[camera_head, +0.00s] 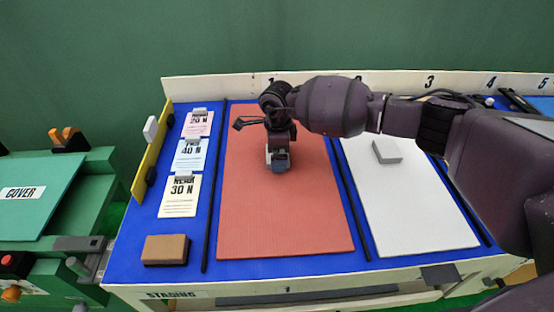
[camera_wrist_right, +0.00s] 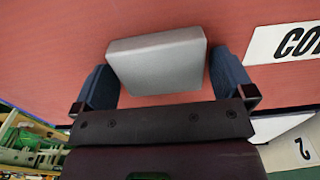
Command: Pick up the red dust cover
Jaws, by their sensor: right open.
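The red dust cover (camera_head: 285,215) appears to be the flat ribbed red panel lying on the blue surface. In the wrist view its red face (camera_wrist_right: 60,40) fills the background, with a pale grey block (camera_wrist_right: 155,60) on it, like a handle. A white label starting "CO" (camera_wrist_right: 290,43) lies on the red face. My right gripper (camera_head: 278,163) is over the upper middle of the red panel. Its two dark blue fingers (camera_wrist_right: 162,80) are open, one on each side of the grey block, with small gaps visible. My left gripper is not in view.
A white panel (camera_head: 415,210) with a grey block (camera_head: 387,151) lies to the right, partly under my right arm. Dark rails separate the bays. Left are force cards (camera_head: 180,196), a brown block (camera_head: 166,250) and a green station with a "COVER" label (camera_head: 22,193).

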